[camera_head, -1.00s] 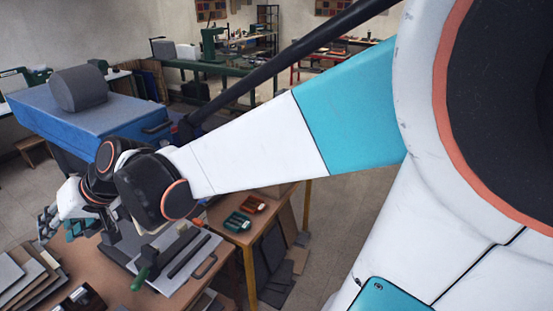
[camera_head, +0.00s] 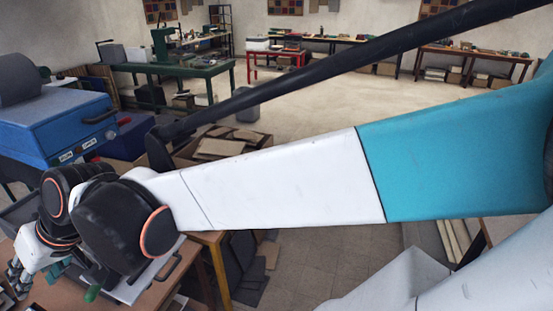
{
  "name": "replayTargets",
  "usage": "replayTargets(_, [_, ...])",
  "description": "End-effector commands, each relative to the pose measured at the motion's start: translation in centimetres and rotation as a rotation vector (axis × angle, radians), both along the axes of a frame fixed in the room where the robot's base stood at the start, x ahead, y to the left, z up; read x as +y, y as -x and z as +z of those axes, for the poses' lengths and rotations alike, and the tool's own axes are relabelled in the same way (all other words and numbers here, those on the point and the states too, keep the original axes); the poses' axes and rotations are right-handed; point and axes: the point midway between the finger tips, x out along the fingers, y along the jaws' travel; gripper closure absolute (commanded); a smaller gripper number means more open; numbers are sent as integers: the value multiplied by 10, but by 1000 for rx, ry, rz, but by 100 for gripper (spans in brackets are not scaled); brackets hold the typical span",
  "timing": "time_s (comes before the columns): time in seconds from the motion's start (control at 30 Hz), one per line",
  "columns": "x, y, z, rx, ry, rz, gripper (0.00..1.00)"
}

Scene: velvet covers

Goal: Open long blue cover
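The long blue cover (camera_head: 62,125) is at the left edge of the head view, partly cut off. It is a large blue box-like lid with a dark handle (camera_head: 100,114) at its right end and small pale labels on its front. My black wrist hides part of the space beside the cover.
A brown workbench (camera_head: 62,300) with a grey metal tray (camera_head: 150,285) lies under my wrist. A cardboard box (camera_head: 215,148) and a green table (camera_head: 190,72) stand behind my arm. The floor (camera_head: 330,100) at the middle and right is largely clear.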

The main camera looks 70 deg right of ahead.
Motion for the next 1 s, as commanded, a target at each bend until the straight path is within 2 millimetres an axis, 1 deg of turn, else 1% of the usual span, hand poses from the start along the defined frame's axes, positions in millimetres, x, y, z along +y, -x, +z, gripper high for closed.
replayTargets(0.17, [-1, 2, -2, 1, 3, -1, 69])
replayTargets(0.27, [-3, 12, -16, 4, 31, 3, 69])
replayTargets(0.37, [-9, 32, -44, 12, 91, 11, 69])
replayTargets(0.5, [-22, 66, -88, 24, 205, 25, 69])
replayTargets(0.6, [-32, 86, -115, 31, 280, 34, 69])
replayTargets(0.7, [-40, 101, -133, 35, 339, 38, 69])
replayTargets(0.77, [-44, 107, -140, 37, 363, 40, 69])
replayTargets(0.8, [-46, 110, -143, 37, 375, 41, 71])
replayTargets(0.87, [-47, 113, -146, 38, 387, 42, 85])
replayTargets(0.9, [-48, 114, -146, 38, 392, 42, 94])
replayTargets(0.93, [-49, 114, -146, 38, 394, 42, 100])
replayTargets(1.0, [-49, 114, -145, 38, 395, 42, 100])
